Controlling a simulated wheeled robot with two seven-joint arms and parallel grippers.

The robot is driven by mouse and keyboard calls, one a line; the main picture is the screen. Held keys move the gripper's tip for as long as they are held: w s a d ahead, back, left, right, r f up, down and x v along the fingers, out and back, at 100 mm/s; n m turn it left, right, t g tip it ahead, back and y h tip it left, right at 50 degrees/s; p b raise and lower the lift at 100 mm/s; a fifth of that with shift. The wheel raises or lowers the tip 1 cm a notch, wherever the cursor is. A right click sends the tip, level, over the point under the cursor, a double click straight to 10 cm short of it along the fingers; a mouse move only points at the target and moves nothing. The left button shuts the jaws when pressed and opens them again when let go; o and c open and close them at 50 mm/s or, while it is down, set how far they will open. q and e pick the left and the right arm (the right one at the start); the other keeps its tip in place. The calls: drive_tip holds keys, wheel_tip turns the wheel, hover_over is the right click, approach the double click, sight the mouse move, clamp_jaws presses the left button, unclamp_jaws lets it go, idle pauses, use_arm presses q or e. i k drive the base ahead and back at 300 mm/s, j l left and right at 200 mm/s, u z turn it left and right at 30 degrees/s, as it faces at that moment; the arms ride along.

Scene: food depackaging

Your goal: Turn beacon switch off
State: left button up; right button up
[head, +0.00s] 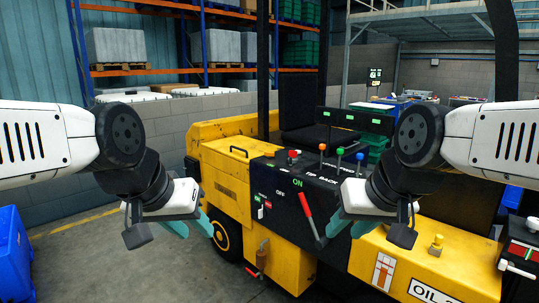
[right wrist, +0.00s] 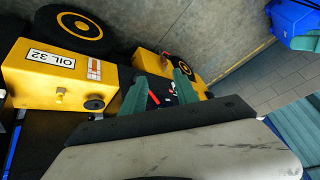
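A yellow and black forklift (head: 225,170) stands in front of me. Its black side panel has ON and OFF lettering, a red lever (head: 308,213) and a small group of red and white switches (head: 264,203). The labels by these switches are too small to read, so I cannot tell which is the beacon switch or how it is set. My left gripper (head: 190,226) is open and empty, in front of the forklift's left part. My right gripper (head: 350,227) is open and empty, right of the red lever. In the right wrist view its teal fingers (right wrist: 160,87) are apart.
Levers with red, orange, blue and green knobs (head: 340,151) stand on top of the panel. A yellow oil box (head: 430,265) is at the front right. A blue bin (head: 12,255) stands at the left edge. Shelves with crates are behind. Floor at the lower left is clear.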

sight(270, 155)
drive_tip(key=i+u, duration=0.25)
drive_tip(key=i, duration=2.15)
